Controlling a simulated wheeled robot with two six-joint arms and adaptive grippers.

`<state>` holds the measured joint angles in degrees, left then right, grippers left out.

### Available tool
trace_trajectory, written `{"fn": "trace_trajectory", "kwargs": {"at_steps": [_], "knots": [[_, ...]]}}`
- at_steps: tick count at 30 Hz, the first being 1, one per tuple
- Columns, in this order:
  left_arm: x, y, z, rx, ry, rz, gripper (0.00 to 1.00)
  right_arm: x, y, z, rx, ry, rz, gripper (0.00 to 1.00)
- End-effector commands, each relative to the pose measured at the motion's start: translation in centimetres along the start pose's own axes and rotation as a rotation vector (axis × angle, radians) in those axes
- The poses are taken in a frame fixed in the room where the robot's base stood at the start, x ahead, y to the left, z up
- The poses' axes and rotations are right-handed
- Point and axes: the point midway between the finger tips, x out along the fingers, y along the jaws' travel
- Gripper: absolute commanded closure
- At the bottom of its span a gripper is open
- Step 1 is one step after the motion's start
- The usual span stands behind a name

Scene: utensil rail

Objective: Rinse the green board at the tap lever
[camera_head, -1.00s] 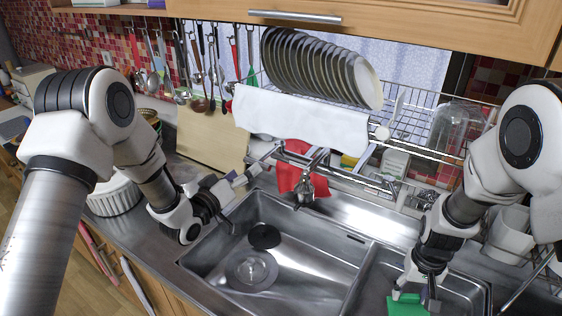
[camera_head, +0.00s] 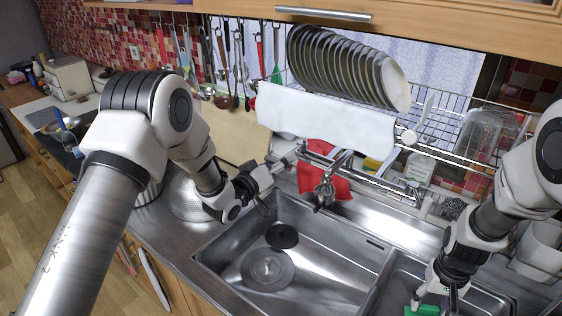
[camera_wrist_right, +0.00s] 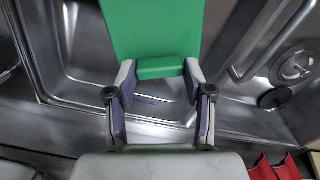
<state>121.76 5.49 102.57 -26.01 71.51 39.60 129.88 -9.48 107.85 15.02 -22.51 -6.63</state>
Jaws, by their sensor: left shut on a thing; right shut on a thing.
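The green board (camera_head: 424,310) shows at the bottom edge of the head view, over the right sink basin, mostly cut off. In the right wrist view the board (camera_wrist_right: 155,35) extends upward from between the fingers. My right gripper (camera_wrist_right: 157,85) is shut on the board's near edge. The tap (camera_head: 325,188) stands behind the left basin with its spout over it. My left gripper (camera_head: 285,163) is at the tap lever (camera_head: 298,150), left of the spout, and is shut on it. The exact finger contact is too small to see.
The left basin (camera_head: 320,240) is empty apart from its drain and a dark round piece. A dish rack with plates (camera_head: 345,70) and a white towel (camera_head: 325,122) hangs above.

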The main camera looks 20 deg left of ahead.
Motion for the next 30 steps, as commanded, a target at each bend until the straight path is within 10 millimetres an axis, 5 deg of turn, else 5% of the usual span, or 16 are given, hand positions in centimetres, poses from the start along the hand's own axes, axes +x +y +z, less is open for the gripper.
{"fn": "trace_trajectory", "kwargs": {"at_steps": [11,12,13,24,30], "knots": [[0.1,0.7,-1.0,0.012,0.002,0.003,0.96,0.4,0.0,0.0,0.000,0.000,0.000,1.00],[0.1,0.7,-1.0,0.012,0.002,0.004,0.23,0.4,0.0,0.0,0.000,0.000,0.000,1.00],[0.1,0.7,-1.0,0.012,0.002,0.004,0.12,0.4,0.0,0.0,0.000,0.000,0.000,1.00],[-0.2,0.6,-0.9,0.006,0.000,0.001,0.11,0.4,0.0,0.0,0.000,0.000,0.000,1.00],[-3.4,0.6,-0.9,0.001,0.000,-0.002,0.11,0.4,0.0,0.0,0.000,0.000,0.000,1.00]]}}
